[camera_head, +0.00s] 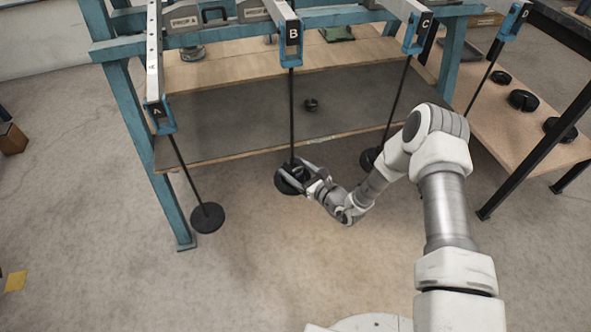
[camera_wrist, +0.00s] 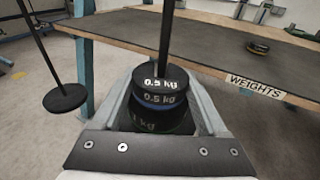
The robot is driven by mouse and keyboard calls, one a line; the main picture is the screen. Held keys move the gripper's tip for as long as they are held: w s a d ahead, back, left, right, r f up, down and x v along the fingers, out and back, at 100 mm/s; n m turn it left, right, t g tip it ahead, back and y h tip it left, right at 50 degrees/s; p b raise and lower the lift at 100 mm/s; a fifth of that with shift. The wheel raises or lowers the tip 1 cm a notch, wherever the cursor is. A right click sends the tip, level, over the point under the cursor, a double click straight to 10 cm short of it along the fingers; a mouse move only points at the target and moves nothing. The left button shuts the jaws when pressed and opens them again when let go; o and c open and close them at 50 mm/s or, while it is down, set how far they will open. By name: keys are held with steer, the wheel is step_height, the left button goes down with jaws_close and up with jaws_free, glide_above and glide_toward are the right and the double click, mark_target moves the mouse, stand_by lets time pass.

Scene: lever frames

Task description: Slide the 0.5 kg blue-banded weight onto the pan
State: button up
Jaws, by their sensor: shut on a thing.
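The 0.5 kg blue-banded weight (camera_wrist: 163,99) is a dark disc with "0.5 kg" labels and a thin blue band. In the wrist view it sits around or against the black rod (camera_wrist: 167,35), directly above a dark weight marked 1 kg (camera_wrist: 150,121). My gripper (camera_head: 302,174) is at the lower end of rod B (camera_head: 291,115), and its fingers flank the blue-banded weight, shut on it. The pan (camera_head: 283,187) under B shows only in part in the head view. Whether the blue-banded weight rests fully on the one below is hard to tell.
Pan A (camera_head: 207,217) hangs empty at left; pan C (camera_head: 369,158) is partly hidden by my arm. A yellow-banded weight (camera_wrist: 258,47) lies on the grey shelf (camera_head: 230,110) behind. Several dark weights (camera_head: 523,100) lie on the right table. The blue frame leg (camera_head: 170,205) stands left.

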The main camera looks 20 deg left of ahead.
steer(key=shift+w+a+r, duration=0.1)
steer(key=shift+w+a, duration=0.05)
steer(key=shift+a, duration=0.05)
steer(key=shift+f+b, duration=0.4)
steer(key=shift+f, duration=0.05)
stand_by(0.6)
steer(key=o, duration=1.6)
steer(key=shift+c, duration=0.2)
steer(key=shift+f, duration=0.15)
steer(key=shift+d, duration=0.1)
steer(key=shift+p+v, duration=1.55)
steer(key=shift+v, duration=1.95)
